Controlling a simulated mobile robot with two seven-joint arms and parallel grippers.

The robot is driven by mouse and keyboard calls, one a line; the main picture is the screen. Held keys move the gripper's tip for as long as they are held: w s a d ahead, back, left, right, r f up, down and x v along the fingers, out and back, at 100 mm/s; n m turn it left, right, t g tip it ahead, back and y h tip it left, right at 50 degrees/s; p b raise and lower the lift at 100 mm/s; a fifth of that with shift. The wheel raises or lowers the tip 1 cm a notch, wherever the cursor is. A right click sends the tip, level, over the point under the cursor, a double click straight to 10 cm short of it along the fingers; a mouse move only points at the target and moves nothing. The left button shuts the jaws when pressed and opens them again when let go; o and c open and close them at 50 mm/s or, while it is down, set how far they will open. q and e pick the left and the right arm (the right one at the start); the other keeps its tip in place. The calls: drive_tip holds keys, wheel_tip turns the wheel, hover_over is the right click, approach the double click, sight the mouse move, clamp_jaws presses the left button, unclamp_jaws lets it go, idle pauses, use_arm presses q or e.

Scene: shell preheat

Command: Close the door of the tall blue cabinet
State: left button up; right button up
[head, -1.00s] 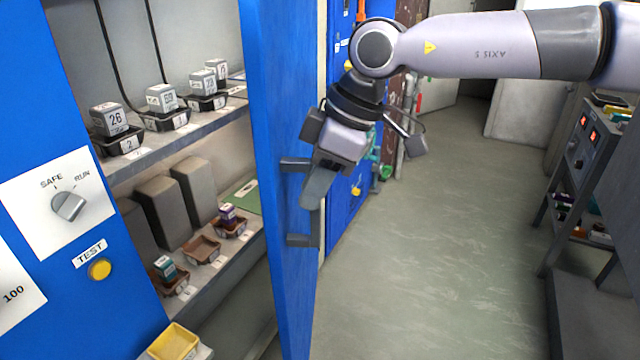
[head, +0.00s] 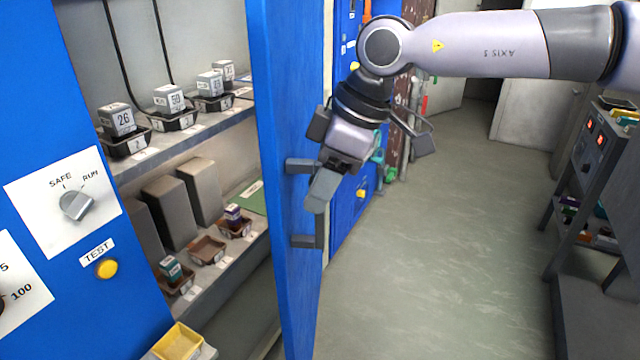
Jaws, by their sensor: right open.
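The tall blue cabinet (head: 35,120) stands at the left with its inside in view. Its blue door (head: 290,90) stands open and is seen nearly edge-on, with a dark bracket handle (head: 304,241) on its right face. My right gripper (head: 318,200) is at the handle, its fingers pointing down beside the upper part of the handle. It is open; I cannot tell whether it touches the handle. My left gripper is out of view.
Shelves inside the cabinet hold numbered grey blocks (head: 118,120) in black trays and small brown trays (head: 207,250). A yellow bin (head: 178,342) sits at the bottom front. An instrument rack (head: 585,150) stands at the right. The floor (head: 440,240) between is clear.

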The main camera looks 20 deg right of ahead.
drive_tip(key=w+v, duration=0.1)
drive_tip(key=v, duration=0.5)
drive_tip(key=shift+s+d+r, duration=0.2)
drive_tip(key=shift+s+r, duration=0.15)
drive_tip(key=shift+s, duration=0.2)
